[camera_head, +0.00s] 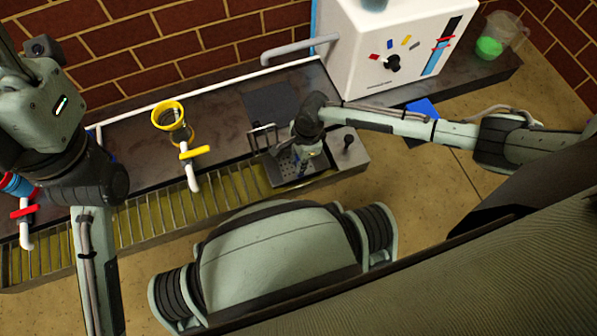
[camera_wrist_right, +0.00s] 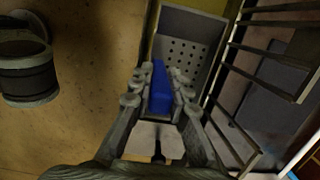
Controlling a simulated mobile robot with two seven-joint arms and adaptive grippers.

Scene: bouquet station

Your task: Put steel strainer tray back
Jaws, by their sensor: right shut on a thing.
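The steel strainer tray (camera_head: 284,168), a grey plate with rows of small holes, is at the right end of the long counter in the head view. It also shows in the right wrist view (camera_wrist_right: 190,52), just beyond my fingers. My right gripper (camera_head: 307,152) is over the tray, pointing down. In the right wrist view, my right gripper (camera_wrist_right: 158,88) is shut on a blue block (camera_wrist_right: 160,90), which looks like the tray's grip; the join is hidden. I cannot tell whether the tray rests fully flat. My left gripper is not in view.
A wire rack (camera_head: 263,136) stands close beside the tray. A dark square plate (camera_head: 270,103) lies behind it. A yellow funnel (camera_head: 168,115) and a yellow-handled tap (camera_head: 194,153) are to the left. A white machine (camera_head: 395,40) stands at the back right.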

